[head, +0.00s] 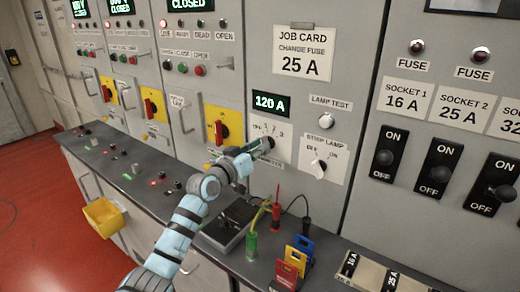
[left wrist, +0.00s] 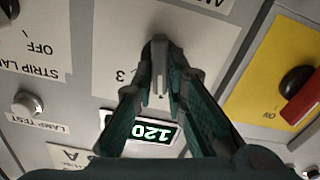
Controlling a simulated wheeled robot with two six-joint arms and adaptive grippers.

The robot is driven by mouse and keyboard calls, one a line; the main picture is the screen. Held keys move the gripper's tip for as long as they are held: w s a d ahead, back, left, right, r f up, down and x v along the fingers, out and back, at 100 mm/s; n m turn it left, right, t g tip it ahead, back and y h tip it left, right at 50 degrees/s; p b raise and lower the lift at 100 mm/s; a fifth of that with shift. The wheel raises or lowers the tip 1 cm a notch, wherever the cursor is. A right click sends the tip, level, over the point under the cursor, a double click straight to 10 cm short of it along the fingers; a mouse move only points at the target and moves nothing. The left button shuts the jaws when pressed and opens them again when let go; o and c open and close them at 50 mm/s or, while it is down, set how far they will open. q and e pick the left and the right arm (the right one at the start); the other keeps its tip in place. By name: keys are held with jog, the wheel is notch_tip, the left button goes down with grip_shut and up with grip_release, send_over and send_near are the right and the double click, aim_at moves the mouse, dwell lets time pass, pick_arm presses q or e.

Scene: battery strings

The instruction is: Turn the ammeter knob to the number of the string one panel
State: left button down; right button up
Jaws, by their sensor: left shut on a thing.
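The ammeter knob (head: 270,142) is on a white plate with OFF and number marks, below a green display (head: 271,104) reading 120 A. My left gripper (head: 261,147) is at the knob, its arm reaching up over the bench. In the left wrist view, its two dark green fingers (left wrist: 159,98) are shut on the dark knob (left wrist: 158,50), which has a pale pointer line. A 3 shows on the plate (left wrist: 118,40) beside the knob. The fingers hide some of the marks, so I cannot tell the selected number. My right gripper is not in view.
A strip lamp switch (head: 319,165) and a lamp test button (head: 326,121) are to the right. A yellow plate with a red handle (head: 219,132) is to the left. Test leads (head: 276,212) and colored cards (head: 291,262) stand on the bench below.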

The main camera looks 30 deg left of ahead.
pick_arm(q)
jog(key=c, duration=1.6)
grip_release()
jog(key=s+a, duration=0.1)
jog(key=s, duration=1.1)
jog(key=shift+a, duration=0.35)
jog(key=shift+w, duration=0.1)
